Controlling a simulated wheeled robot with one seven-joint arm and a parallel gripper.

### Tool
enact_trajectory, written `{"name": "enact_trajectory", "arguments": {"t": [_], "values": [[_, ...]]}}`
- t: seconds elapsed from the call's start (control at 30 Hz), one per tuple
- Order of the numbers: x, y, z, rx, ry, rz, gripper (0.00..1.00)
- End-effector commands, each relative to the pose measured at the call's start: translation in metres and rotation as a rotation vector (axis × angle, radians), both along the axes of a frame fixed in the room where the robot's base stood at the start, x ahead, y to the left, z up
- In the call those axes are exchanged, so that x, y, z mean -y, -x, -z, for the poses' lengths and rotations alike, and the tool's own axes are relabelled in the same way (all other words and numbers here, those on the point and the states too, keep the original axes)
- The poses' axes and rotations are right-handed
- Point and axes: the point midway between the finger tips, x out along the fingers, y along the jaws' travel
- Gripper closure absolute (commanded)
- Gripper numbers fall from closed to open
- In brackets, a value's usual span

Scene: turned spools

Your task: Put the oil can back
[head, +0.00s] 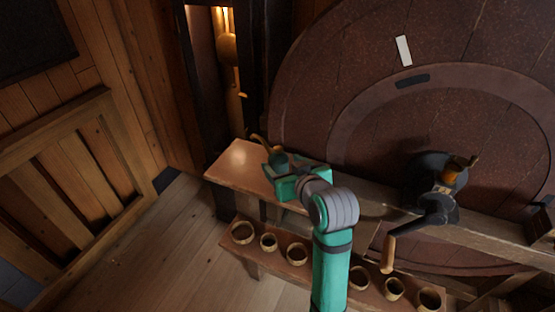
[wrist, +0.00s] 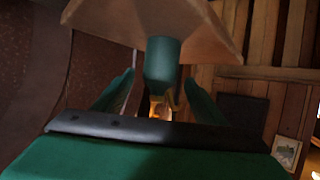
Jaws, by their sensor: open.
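The oil can (head: 279,158) has a dark teal body and a thin brass-coloured spout. In the head view it stands near the far edge of a small wooden shelf (head: 238,158). The wrist view looks inverted: the can's teal body (wrist: 162,62) meets the wooden board (wrist: 205,35) at the top and its spout points down. My gripper (head: 285,167) is at the can from the near side. Its green fingers (wrist: 160,80) are open, one on each side of the can, with visible gaps. My gripper partly hides the can in the head view.
A large reddish-brown wheel (head: 350,90) with a white strip stands behind the shelf. A crank with a wooden handle (head: 388,252) is at right. Several round wooden cups (head: 297,254) line a lower bench. A slatted wooden gate (head: 70,190) is at left; floor between is clear.

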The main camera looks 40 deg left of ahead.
Motion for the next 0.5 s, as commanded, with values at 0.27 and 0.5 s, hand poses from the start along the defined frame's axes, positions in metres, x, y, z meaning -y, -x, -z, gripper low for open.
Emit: {"name": "enact_trajectory", "arguments": {"t": [0.27,0.5], "values": [[0.028,0.017,-0.014,0.001,0.000,0.002,0.35],[0.032,0.020,-0.016,-0.001,0.000,0.000,0.35]]}}
